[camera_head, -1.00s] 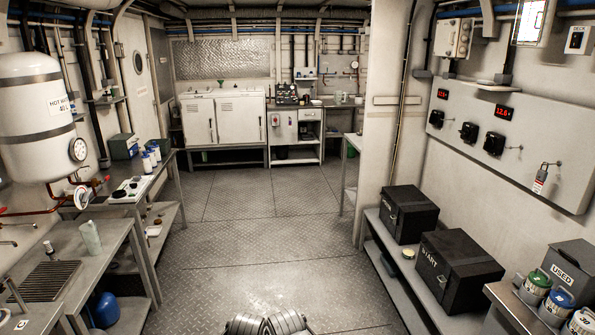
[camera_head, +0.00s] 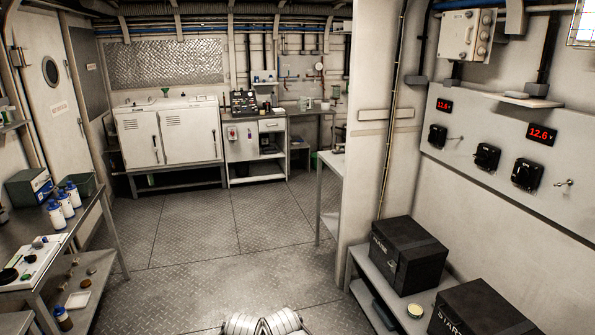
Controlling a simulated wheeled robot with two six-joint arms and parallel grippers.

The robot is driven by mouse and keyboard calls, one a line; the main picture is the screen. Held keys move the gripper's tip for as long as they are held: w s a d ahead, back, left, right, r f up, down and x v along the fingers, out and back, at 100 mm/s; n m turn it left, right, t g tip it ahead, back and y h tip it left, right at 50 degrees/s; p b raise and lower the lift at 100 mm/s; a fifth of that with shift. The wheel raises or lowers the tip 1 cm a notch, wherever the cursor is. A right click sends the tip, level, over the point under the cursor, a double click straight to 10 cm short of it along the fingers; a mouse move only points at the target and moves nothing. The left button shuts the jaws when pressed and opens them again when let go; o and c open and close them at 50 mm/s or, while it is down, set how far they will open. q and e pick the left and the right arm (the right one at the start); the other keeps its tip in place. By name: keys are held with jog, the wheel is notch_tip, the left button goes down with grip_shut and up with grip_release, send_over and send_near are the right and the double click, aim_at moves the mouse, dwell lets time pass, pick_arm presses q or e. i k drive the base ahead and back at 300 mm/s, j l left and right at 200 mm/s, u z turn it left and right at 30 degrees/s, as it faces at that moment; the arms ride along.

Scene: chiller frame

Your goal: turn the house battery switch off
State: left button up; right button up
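A pale panel (camera_head: 453,160) on the right wall carries three black rotary switches: a left one (camera_head: 437,137), a middle one (camera_head: 486,157) and a right one (camera_head: 528,174). Red voltage displays (camera_head: 541,134) sit above them; the right one reads about 12.6. I cannot read which switch is the house one, nor tell their knob positions for certain. Below, on a low shelf, stand a black battery box (camera_head: 407,256) with an unclear white label and another black box marked START (camera_head: 484,312). Neither of my grippers shows; only metallic parts of my body appear at the bottom middle.
A bench (camera_head: 95,212) with bottles stands at the left. White cabinets (camera_head: 167,135) line the back. The middle metal floor (camera_head: 205,235) is clear.

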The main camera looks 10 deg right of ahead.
aim_at(433, 135)
jog(key=i+z, duration=0.25)
jog(key=i, duration=0.55)
jog(key=i+j+z, duration=0.1)
jog(key=i+z, duration=0.15)
jog(key=i, duration=0.6)
jog(key=i+z, duration=0.35)
jog(key=i+j+z, duration=0.2)
jog(key=i+z, duration=0.2)
jog(key=i, duration=0.15)
